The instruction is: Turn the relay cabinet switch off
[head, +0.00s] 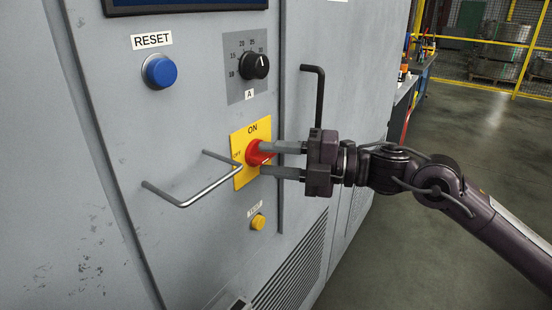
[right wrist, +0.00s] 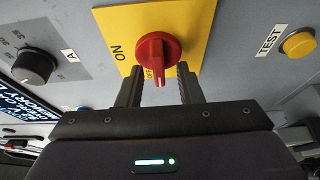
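The relay cabinet switch is a red rotary knob (head: 260,153) on a yellow plate (head: 252,130) marked ON at the top and OFF at its left side. In the right wrist view the red knob (right wrist: 157,52) shows its narrow handle end over the partly covered OFF lettering. My right gripper (head: 268,159) comes in from the right, at the knob. Its fingers are apart, and in the right wrist view the right gripper (right wrist: 160,88) has one finger on each side of the handle. Contact cannot be told. My left gripper is not in view.
A metal bar handle (head: 205,190) sticks out at the plate's left. A black door handle (head: 318,95) is above my right gripper. A blue RESET button (head: 159,71), a black dial (head: 255,65) and a yellow button (head: 258,222) are nearby. Open floor lies right.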

